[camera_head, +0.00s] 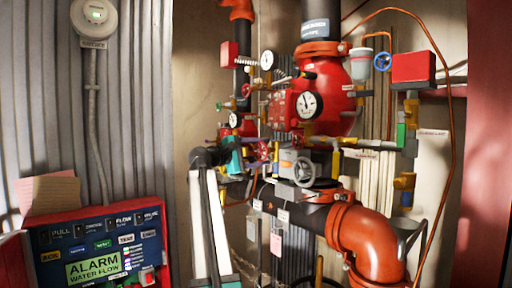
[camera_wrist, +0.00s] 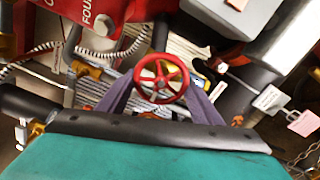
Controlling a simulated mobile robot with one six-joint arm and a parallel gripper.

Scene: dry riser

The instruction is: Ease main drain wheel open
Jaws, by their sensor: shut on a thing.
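A red spoked handwheel (camera_wrist: 161,80), which I take as the main drain wheel, is in the middle of the wrist view. The two grey-purple fingers of my gripper (camera_wrist: 160,88) reach up on either side of it and are shut on its rim. Behind the wheel a little yellow shows. In the head view my gripper (camera_head: 251,157) is at the pipework beside a small red wheel (camera_head: 262,151), at the end of my arm. The fingertips are too small there to make out. No label naming the wheel is readable.
Red valve bodies and gauges (camera_head: 307,105) stand above. An alarm panel (camera_head: 100,250) is at lower left. Hanging tags (camera_wrist: 268,100) are right of the wheel.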

